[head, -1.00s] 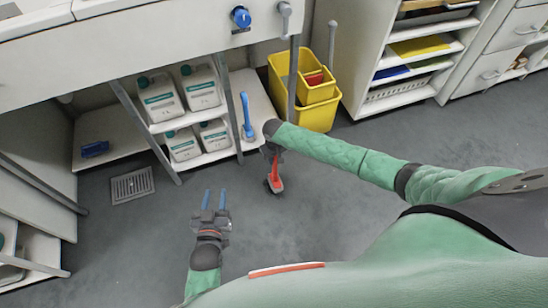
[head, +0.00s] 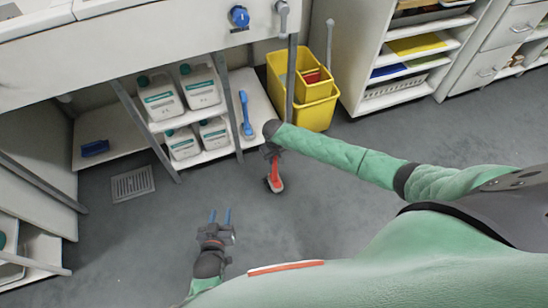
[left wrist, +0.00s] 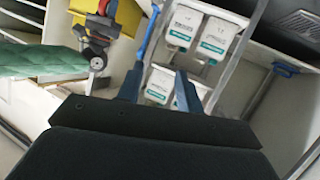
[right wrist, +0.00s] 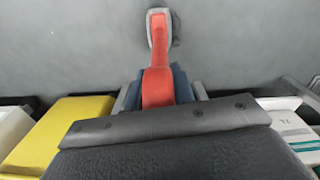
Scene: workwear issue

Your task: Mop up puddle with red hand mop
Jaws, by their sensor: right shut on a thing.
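The red hand mop (head: 275,174) hangs head-down above or on the grey floor; I cannot tell if its head touches. It also shows in the right wrist view (right wrist: 160,45), with its grey-rimmed head pointing away. My right gripper (head: 271,152) is shut on its red handle, seen also in the right wrist view (right wrist: 157,88). My left gripper (head: 220,217) is open and empty over the floor, its blue fingers apart in the left wrist view (left wrist: 158,88). I cannot make out a clear puddle; a small dark patch beside the mop head may be shadow.
A yellow bucket (head: 318,113) stands behind the mop, right of a shelf with several white jugs (head: 160,98). A blue brush-like tool (head: 246,117) leans there.

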